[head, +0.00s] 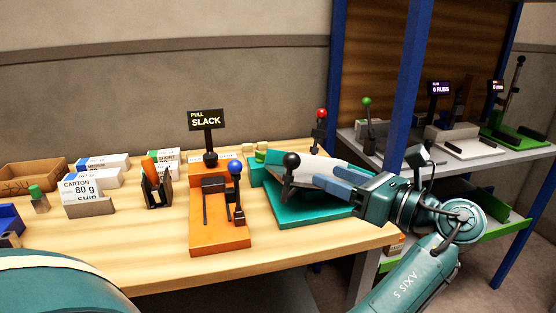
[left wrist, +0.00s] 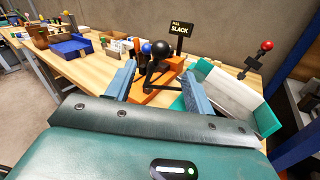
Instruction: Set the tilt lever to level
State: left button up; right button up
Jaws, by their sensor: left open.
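The lever with a black ball knob (head: 291,160) stands at the left edge of the teal tilting stand (head: 300,217); I take it to be the tilt lever. Its knob (left wrist: 162,47) also shows in the left wrist view, between and beyond the fingertips. My left gripper (head: 318,177) points left toward this lever from over the stand's white tray (head: 310,167). Its blue fingers are spread and hold nothing. In the left wrist view the gripper (left wrist: 160,92) has the lever's arm between its fingers; contact is unclear. No level marking is readable. My right gripper is not seen.
An orange unit (head: 220,236) with a blue-knobbed lever (head: 235,168) and a "PULL SLACK" sign (head: 206,120) stands close left. A red-knobbed lever (head: 321,114) stands behind the stand. Cartons and a tool holder (head: 157,190) are farther left. A blue post (head: 403,80) rises at right.

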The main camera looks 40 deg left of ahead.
aim_at(298, 165)
pick_arm(q)
jog(key=a+b, duration=0.2)
jog(key=a, duration=0.1)
jog(key=a+b, duration=0.1)
jog(key=shift+w+a+f, duration=0.25)
jog(key=shift+a+f, duration=0.05)
jog(key=shift+a, duration=0.1)
jog(key=a+b, duration=0.1)
jog(key=a, duration=0.1)
jog(key=a+b, duration=0.1)
jog(key=a, duration=0.1)
jog(key=a+b, duration=0.1)
jog(key=a, duration=0.1)
jog(key=shift+w+r, duration=0.1)
jog(key=shift+w, duration=0.25)
jog(key=shift+w+a+r+b, duration=0.1)
jog(key=shift+a+b, duration=0.1)
jog(key=shift+a, duration=0.2)
jog(key=shift+w+a+r+b, duration=0.1)
jog(key=shift+a+b, duration=0.05)
jog(key=shift+a, duration=0.25)
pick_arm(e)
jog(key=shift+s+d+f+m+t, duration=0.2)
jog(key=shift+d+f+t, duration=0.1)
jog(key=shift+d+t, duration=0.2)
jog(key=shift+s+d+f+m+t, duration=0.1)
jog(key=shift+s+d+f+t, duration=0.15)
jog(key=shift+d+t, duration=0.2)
pick_arm(q)
grip_shut()
